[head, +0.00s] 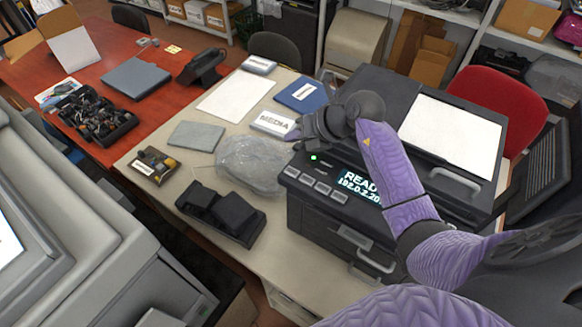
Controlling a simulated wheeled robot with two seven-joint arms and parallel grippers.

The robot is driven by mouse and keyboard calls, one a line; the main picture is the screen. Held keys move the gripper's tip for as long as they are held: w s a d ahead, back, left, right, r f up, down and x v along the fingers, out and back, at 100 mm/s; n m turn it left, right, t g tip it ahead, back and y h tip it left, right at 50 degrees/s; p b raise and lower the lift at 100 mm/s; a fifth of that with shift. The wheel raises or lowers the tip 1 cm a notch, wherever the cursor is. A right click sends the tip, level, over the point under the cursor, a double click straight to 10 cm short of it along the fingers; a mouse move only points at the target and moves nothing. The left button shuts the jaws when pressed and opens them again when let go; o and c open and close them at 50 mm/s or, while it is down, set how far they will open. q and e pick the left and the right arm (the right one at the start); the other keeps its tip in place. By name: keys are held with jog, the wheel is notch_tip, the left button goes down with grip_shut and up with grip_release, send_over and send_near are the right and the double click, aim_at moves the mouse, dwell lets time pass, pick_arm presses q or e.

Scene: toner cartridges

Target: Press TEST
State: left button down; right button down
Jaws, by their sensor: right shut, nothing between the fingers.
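The black printer (322,228) stands on the pale table. Its front panel has a lit display (359,187) reading "READY" above a number that my arm partly covers. A row of several grey buttons (323,188) lies at the left of the display, with small labels too blurred to read, so I cannot tell which is TEST. A green light (314,157) glows above the row. My right gripper (292,127) is shut and empty, above and behind the panel's left end, apart from the buttons. My left gripper is out of view.
Left of the printer are a clear plastic bag (249,163), a black cartridge holder (222,213) and a box marked MEDIA (273,124). A large grey machine (75,235) fills the lower left. A red chair (503,108) stands behind the printer at the right.

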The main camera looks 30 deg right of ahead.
aim_at(287, 170)
notch_tip(287, 170, down, 9)
jog(key=b, duration=0.8)
jog(key=shift+r, duration=0.2)
jog(key=shift+f, duration=0.1)
jog(key=shift+f, duration=0.1)
dwell(1.2)
jog(key=shift+f, duration=0.3)
jog(key=shift+f+b, duration=0.4)
jog(key=shift+b, duration=0.05)
dwell(0.4)
jog(key=shift+r, duration=0.1)
jog(key=shift+r+p, duration=0.75)
jog(key=shift+p, duration=0.1)
